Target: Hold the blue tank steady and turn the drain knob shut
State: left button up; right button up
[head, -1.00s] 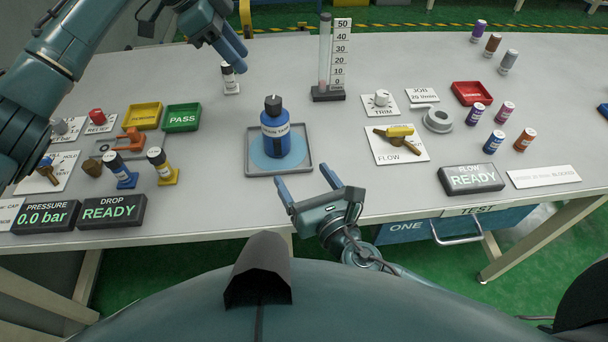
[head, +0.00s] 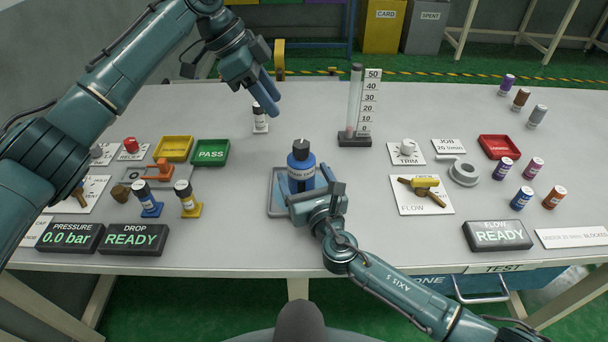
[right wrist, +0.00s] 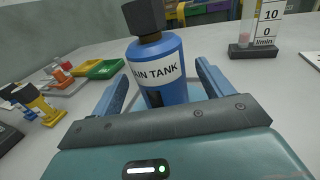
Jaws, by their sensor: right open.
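The blue tank (head: 301,168) stands upright on a grey tray (head: 277,206) in the middle of the table. It has a white label and a black knob (head: 300,147) on top. My right gripper (head: 306,182) is open, its fingers on either side of the tank's body. In the right wrist view the tank (right wrist: 162,72), its label reading "...AIN TANK", stands between the fingers, with gaps visible beside it. My left gripper (head: 270,100) is higher, behind and left of the tank, near a white bottle with a black cap (head: 260,118). I cannot tell its finger gap.
A flow column with scale (head: 355,105) stands behind and right of the tank. A yellow valve on the FLOW plate (head: 423,188) is to the right. Small blue and yellow holders (head: 188,199), green tray (head: 210,153) and yellow tray (head: 173,149) are left. Display boxes line the front.

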jog(key=shift+w+a, duration=0.15)
jog(key=shift+w, duration=0.25)
jog(key=c, duration=1.4)
jog(key=shift+o, duration=0.2)
